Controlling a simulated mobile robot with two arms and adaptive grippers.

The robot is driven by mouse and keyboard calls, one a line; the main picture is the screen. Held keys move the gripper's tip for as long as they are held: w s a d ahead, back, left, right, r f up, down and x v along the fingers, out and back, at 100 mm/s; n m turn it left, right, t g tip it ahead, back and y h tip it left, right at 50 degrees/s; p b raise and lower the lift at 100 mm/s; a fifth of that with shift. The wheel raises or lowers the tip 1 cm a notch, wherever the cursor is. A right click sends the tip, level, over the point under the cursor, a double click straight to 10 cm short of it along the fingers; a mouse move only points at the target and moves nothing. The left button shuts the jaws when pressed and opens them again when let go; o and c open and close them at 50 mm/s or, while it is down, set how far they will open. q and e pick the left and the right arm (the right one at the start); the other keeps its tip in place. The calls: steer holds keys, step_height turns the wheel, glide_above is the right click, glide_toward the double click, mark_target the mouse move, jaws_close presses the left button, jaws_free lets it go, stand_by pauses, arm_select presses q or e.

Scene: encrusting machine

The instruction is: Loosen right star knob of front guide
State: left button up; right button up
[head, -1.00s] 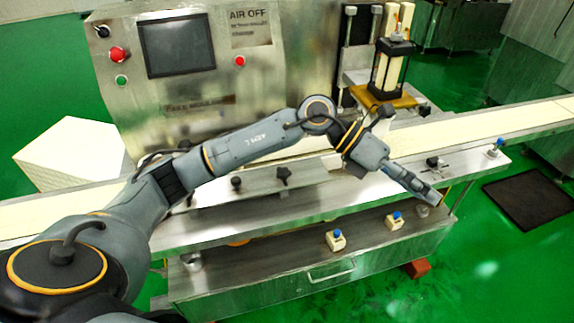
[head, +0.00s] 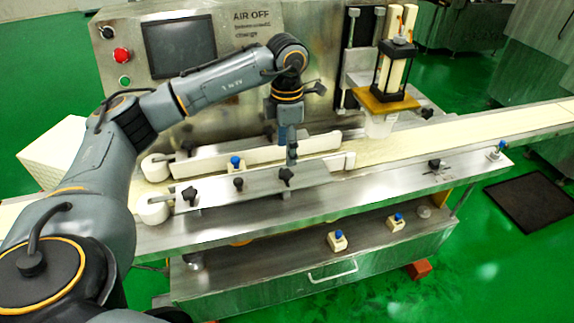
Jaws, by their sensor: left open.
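The front guide (head: 258,187) is a metal bar along the near side of the conveyor belt. Black knobs stand on it: a left one (head: 189,195), a smaller middle one (head: 238,183) and the right star knob (head: 286,175). My left gripper (head: 291,160) points down just above and behind the right star knob. It is open and seen nearly edge-on, with nothing visible held. I cannot tell whether its fingertips touch the knob. My right gripper is not in view.
The rear guide (head: 230,155) lies across the belt, with a blue-topped block (head: 236,165) between the guides. White rollers (head: 153,211) sit at the left ends. A control panel with a screen (head: 178,46) stands behind. A plunger unit (head: 393,70) rises at the right.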

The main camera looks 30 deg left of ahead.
mark_target(287, 172)
arm_select(q)
step_height(287, 172, down, 7)
steer(key=shift+r+p, duration=0.15)
steer(key=shift+p, duration=0.15)
steer(key=c, duration=1.1)
steer(key=shift+c, duration=0.2)
